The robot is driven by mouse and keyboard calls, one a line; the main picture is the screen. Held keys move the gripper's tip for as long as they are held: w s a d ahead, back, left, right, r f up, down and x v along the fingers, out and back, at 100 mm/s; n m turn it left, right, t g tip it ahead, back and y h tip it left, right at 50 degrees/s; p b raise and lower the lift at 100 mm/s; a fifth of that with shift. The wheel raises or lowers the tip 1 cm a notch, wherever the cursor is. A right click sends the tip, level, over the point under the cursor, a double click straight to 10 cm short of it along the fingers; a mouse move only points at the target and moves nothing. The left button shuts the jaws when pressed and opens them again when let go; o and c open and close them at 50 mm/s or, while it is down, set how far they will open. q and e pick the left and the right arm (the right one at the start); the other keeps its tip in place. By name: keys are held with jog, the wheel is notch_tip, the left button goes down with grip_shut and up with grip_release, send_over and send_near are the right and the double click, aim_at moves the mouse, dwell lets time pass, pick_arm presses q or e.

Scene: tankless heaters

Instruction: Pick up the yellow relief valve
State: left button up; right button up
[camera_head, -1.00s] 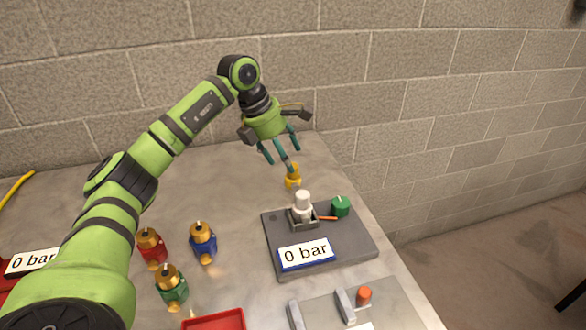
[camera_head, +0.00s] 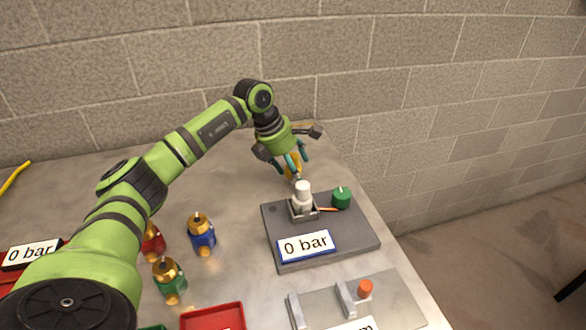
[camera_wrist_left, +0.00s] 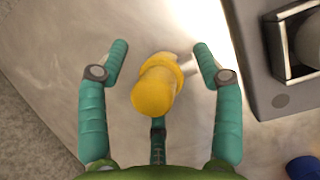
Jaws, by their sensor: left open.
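The yellow relief valve (camera_head: 291,165) stands on the table behind the grey pressure plate, partly hidden by my left gripper. My left gripper (camera_head: 297,170) is open, pointing down, with its teal fingers around the valve. In the left wrist view the valve (camera_wrist_left: 160,85) lies between the spread fingers of the left gripper (camera_wrist_left: 160,65), with a visible gap on both sides. My right gripper is not in view.
Blue (camera_head: 202,236), red (camera_head: 152,243) and green (camera_head: 169,283) valves stand left. A red tray (camera_head: 213,312) is at the front.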

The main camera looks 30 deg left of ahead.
pick_arm(q)
jog(key=c, duration=1.3)
jog(key=shift+r, duration=0.15)
